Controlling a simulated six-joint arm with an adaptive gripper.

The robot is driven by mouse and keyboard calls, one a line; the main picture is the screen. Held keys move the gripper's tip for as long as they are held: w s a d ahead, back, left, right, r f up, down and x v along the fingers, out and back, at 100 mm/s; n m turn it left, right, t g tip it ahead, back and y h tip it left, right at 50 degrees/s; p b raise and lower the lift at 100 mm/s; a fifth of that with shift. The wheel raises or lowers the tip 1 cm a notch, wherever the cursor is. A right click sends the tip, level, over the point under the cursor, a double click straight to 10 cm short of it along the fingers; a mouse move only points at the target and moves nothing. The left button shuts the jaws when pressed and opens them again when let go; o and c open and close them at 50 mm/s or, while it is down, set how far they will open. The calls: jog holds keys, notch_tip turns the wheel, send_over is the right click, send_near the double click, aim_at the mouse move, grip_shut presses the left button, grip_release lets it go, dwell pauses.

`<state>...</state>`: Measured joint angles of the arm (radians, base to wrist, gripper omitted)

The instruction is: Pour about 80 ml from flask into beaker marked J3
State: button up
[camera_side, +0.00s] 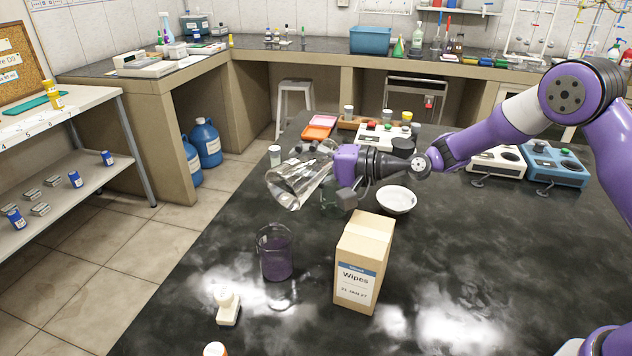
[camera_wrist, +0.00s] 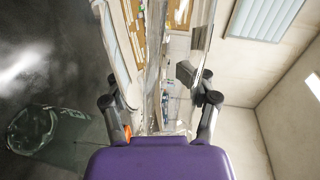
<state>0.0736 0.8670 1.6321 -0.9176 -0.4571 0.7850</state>
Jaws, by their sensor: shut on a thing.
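My gripper (camera_side: 338,176) is shut on a clear glass flask (camera_side: 292,184) and holds it in the air, tilted far from upright. Its wide part is at the lower left in the side view; its contents are hard to make out. In the wrist view, clear glass (camera_wrist: 152,70) fills the space ahead of my gripper. A glass beaker (camera_side: 274,254) with dark purple liquid stands on the bench, below and nearer the camera than the flask. Another glass vessel (camera_side: 329,198) is partly hidden behind my gripper. No J3 mark is legible on either.
A Wipes box (camera_side: 362,265) stands right of the purple beaker. A white bowl (camera_side: 396,200) is beyond it. A glass vessel (camera_wrist: 35,128) shows in the wrist view. Devices stand farther back; the bench's right front is clear.

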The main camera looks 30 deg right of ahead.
jog(key=shift+a, duration=0.25)
dwell(0.6)
jog(key=shift+d+f+m+y+p, duration=0.1)
jog(key=shift+f+m+y+p, duration=0.2)
jog(key=shift+m+p, duration=0.5)
dwell(1.1)
jog(key=shift+s+a+r+n+h, duration=0.1)
jog(key=shift+a+r+n+h, duration=0.15)
jog(key=shift+n, duration=0.25)
jog(key=shift+s+a+r+n+h, duration=0.15)
jog(key=shift+r+n, duration=0.15)
jog(key=shift+n, duration=0.2)
jog(key=shift+a+n, duration=0.15)
jog(key=shift+n, duration=0.25)
notch_tip(320, 180, up, 2)
jog(key=shift+r+n+h+b, duration=0.1)
jog(key=shift+n+h+b, duration=0.35)
jog(key=shift+n+h, duration=0.15)
jog(key=shift+r, duration=0.1)
